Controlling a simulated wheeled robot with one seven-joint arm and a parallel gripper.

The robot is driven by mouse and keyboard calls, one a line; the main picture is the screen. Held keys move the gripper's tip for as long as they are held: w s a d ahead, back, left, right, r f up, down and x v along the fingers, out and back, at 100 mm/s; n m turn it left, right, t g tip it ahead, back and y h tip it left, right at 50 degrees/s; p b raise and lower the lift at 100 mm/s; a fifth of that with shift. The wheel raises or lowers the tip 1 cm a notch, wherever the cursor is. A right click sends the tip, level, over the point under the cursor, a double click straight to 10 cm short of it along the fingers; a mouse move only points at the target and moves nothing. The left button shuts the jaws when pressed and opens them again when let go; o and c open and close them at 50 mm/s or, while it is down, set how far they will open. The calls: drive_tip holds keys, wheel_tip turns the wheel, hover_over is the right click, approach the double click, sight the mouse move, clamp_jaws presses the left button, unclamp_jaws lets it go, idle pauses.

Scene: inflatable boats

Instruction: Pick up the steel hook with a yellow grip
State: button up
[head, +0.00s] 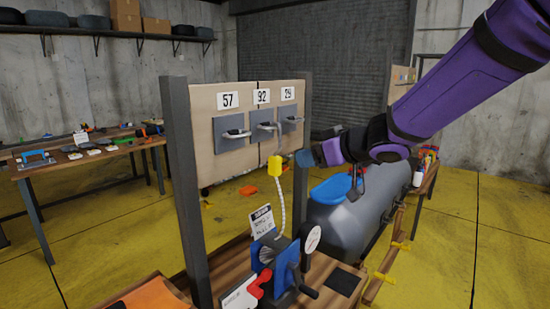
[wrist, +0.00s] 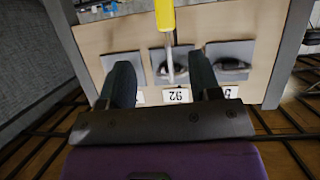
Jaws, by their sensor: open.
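The steel hook with a yellow grip hangs at the middle handle of the panel, under the number 92. In the head view its yellow grip (head: 275,166) points down and a pale cord (head: 282,208) runs below it. In the wrist view the yellow grip (wrist: 165,15) is at the top, and its steel shank (wrist: 170,58) reaches down between my fingers in the picture. My gripper (head: 308,157) is open and just right of the hook in the head view. In the wrist view my gripper (wrist: 162,78) has its fingers on either side of the shank, with nothing held.
The panel (head: 240,92) has handles under 57, 92 and 29, between dark posts (head: 185,180). A winch with a crank (head: 288,270) stands on the bench below. A grey inflatable tube (head: 345,225) lies right. A tool table (head: 85,160) stands left.

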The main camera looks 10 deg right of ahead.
sight(280, 159)
drive_tip(key=shift+g+y, duration=0.3)
drive_tip(key=shift+g, duration=0.1)
drive_tip(key=x, duration=0.6)
drive_tip(key=shift+a, duration=0.3)
drive_tip(key=shift+w+r+x, duration=0.1)
drive_tip(key=shift+r+x, duration=0.1)
drive_tip(key=shift+x, duration=1.15)
drive_tip(key=shift+w+r+x, duration=0.15)
drive_tip(key=shift+r+x, duration=0.05)
drive_tip(key=shift+x, duration=1.15)
drive_tip(key=shift+c, duration=0.4)
clamp_jaws()
